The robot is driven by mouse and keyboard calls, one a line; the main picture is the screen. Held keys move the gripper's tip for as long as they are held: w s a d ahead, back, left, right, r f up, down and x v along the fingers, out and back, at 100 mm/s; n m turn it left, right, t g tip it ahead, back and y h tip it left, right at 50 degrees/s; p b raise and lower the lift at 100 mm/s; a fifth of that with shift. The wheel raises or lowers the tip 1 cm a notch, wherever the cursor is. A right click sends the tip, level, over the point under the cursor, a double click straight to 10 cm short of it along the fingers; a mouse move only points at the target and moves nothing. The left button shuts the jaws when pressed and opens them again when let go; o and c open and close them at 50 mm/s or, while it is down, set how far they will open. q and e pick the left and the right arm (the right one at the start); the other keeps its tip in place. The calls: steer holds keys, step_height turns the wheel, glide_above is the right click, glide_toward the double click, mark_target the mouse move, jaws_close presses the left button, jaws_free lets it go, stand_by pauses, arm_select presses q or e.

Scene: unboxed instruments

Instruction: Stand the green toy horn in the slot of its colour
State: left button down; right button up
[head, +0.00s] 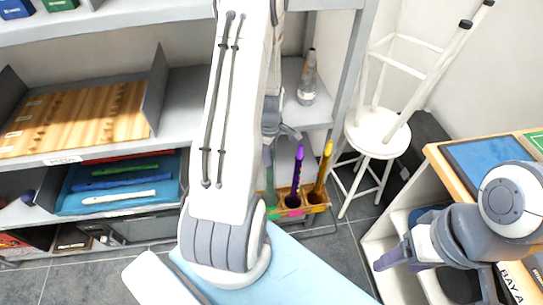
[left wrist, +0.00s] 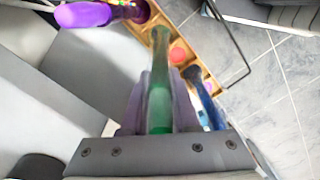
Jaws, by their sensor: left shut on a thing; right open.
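The green toy horn (left wrist: 158,88) is between the purple fingers of my left gripper (left wrist: 158,112). Its narrow far end reaches over the wooden slotted rack (left wrist: 188,57) in the left wrist view. I cannot tell whether that end is inside a slot. In the head view the left gripper (head: 272,138) is above the rack (head: 318,209), largely hidden by my own arm, with part of the green horn (head: 268,178) below it. My right gripper (head: 388,258) is open and empty at the lower right, away from the rack.
A purple horn (head: 296,175) and a yellow horn (head: 323,170) stand in the rack. A blue horn (left wrist: 207,103) shows beside the green one. A white stool (head: 378,133) stands right of the rack. Shelves on the left hold a blue tray (head: 72,203) with flutes.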

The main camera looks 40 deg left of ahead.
arm_select(q)
steer(key=shift+w+f+b, duration=0.1)
steer(key=shift+f+b, duration=1.4)
steer(key=shift+f, duration=0.45)
steer(key=shift+d+f+b, duration=0.1)
steer(key=shift+f+b, duration=0.25)
steer(key=shift+f, duration=0.2)
steer(key=c, duration=0.6)
jaws_free()
steer(key=shift+r, duration=0.1)
step_height(320, 180, up, 10)
steer(key=shift+r, duration=0.25)
